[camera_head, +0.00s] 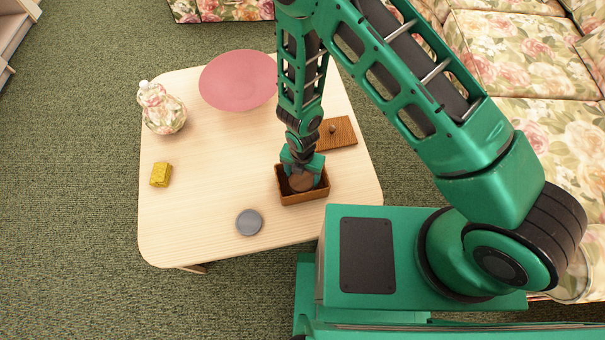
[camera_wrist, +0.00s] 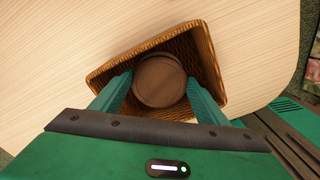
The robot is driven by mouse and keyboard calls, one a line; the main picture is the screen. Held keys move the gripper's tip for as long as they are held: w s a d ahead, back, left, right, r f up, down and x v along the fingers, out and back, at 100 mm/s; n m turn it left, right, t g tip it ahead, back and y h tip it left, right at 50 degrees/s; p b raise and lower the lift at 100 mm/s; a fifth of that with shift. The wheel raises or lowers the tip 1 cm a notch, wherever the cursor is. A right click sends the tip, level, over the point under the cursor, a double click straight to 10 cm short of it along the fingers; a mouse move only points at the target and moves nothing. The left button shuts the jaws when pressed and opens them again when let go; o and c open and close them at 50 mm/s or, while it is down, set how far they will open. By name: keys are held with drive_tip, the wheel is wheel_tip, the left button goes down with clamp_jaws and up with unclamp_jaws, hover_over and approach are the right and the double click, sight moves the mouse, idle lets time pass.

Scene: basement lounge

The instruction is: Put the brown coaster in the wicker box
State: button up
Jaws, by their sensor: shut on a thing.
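The wicker box (camera_head: 290,197) is an open brown woven box near the front right of the table. It also shows in the wrist view (camera_wrist: 212,62). The brown coaster (camera_wrist: 158,80) is a round wooden disc between my fingers, inside the outline of the box opening; the head view shows it there too (camera_head: 301,182). My gripper (camera_wrist: 160,88) points down at the box and is shut on the coaster. The coaster's lower edge and the box floor are partly hidden, so I cannot tell whether the coaster touches the floor.
On the light wooden table (camera_head: 212,200) are a grey disc (camera_head: 249,222), a yellow block (camera_head: 161,174), a floral jar (camera_head: 162,109), a pink round mat (camera_head: 238,80) and a brown woven lid (camera_head: 337,133) behind the box. A floral sofa (camera_head: 545,120) stands at the right.

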sight(303, 178)
drive_tip(key=shift+f, duration=0.6)
drive_tip(key=o, duration=1.1)
wheel_tip(303, 178, up, 13)
drive_tip(key=shift+r, duration=0.1)
